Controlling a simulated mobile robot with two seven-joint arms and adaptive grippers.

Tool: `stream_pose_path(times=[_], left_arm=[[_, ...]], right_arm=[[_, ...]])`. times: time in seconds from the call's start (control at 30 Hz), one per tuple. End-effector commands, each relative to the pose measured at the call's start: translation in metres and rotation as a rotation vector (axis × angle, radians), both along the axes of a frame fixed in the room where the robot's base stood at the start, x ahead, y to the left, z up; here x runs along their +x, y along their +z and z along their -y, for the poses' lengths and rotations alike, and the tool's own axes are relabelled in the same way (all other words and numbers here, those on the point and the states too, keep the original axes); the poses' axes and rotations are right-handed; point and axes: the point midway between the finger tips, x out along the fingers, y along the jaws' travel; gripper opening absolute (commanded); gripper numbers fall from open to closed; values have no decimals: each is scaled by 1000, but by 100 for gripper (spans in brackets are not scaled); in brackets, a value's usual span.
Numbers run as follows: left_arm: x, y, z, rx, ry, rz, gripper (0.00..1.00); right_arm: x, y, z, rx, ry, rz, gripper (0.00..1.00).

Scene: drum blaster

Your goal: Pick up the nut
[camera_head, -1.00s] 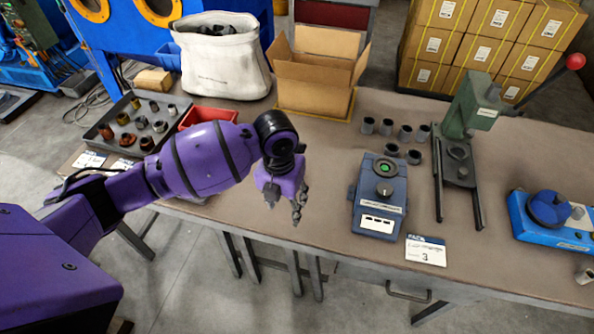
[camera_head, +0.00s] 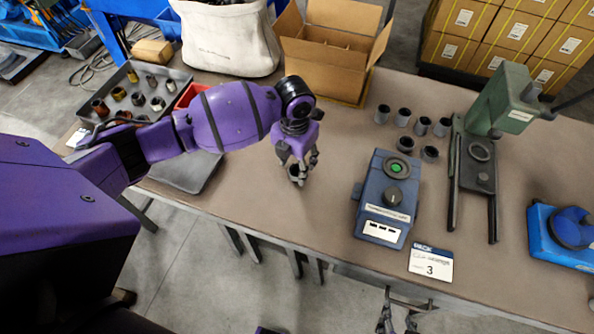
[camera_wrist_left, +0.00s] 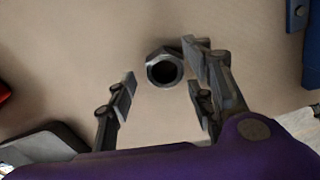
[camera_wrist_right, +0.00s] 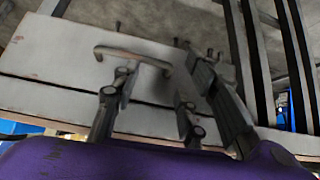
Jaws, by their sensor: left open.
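The nut (camera_wrist_left: 163,56) is a grey metal hexagon with a dark round hole. It lies flat on the brown tabletop in the left wrist view. My left gripper (camera_wrist_left: 160,84) is open, with its fingers on either side of the nut's near edge; the nut is closer to the right-hand fingers. In the head view my left gripper (camera_head: 299,172) points down at the table, left of the blue control box, and its fingers largely hide the nut. My right gripper (camera_head: 400,316) is open and empty, low in front of the table; its fingers show in the right wrist view (camera_wrist_right: 157,75).
The blue control box (camera_head: 385,215) with a green button stands right of my left gripper. Several grey cylinders (camera_head: 403,117) and a green press (camera_head: 500,100) are beyond it. A cardboard box (camera_head: 325,65) stands behind. A drawer handle (camera_wrist_right: 133,57) is near my right gripper.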

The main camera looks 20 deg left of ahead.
Motion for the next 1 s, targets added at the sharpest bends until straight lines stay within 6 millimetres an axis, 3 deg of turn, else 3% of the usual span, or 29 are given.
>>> stream_pose_path(times=[0.1,0.37,0.73,1.0], left_arm=[[-1,-12,1,0,-1,-2,48],[0,-14,0,0,-1,0,48],[-1,-14,0,0,-1,0,0],[0,-12,0,0,-1,0,0]], right_arm=[[4,3,-1,1,1,9,40],[16,8,-5,9,-2,30,40],[15,8,-8,15,-8,30,40],[9,4,-5,10,-5,17,40]])
